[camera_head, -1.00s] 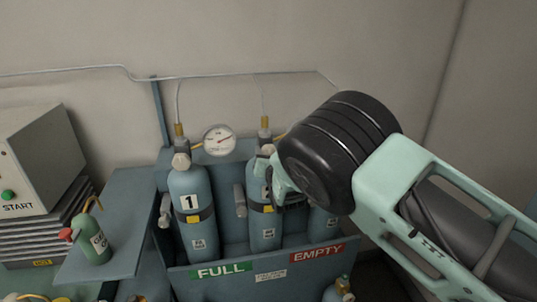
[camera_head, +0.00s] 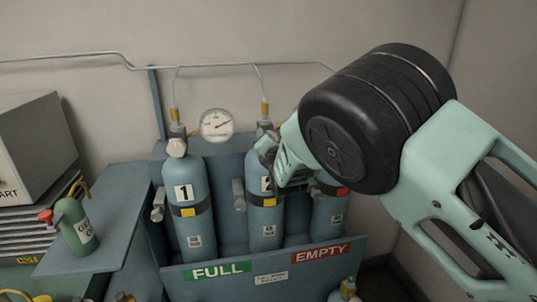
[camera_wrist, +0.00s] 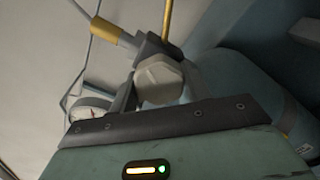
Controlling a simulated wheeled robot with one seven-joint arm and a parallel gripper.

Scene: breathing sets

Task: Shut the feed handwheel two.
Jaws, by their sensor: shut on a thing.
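Feed handwheel two is the pale, faceted knob (camera_wrist: 160,80) on the valve atop the blue cylinder marked 2 (camera_head: 265,222). In the wrist view it sits between my fingers, below the valve body and its brass fitting (camera_wrist: 108,33). My gripper (camera_head: 268,150) is at the top of cylinder 2 in the head view and is shut on the handwheel. There my gripper hides the handwheel and covers part of the 2 label. How far the wheel is turned cannot be told.
Cylinder 1 (camera_head: 187,222) with its own pale handwheel (camera_head: 177,148) stands to the left. A third cylinder (camera_head: 328,218) is partly behind my arm. A round gauge (camera_head: 216,125) is between the valves.

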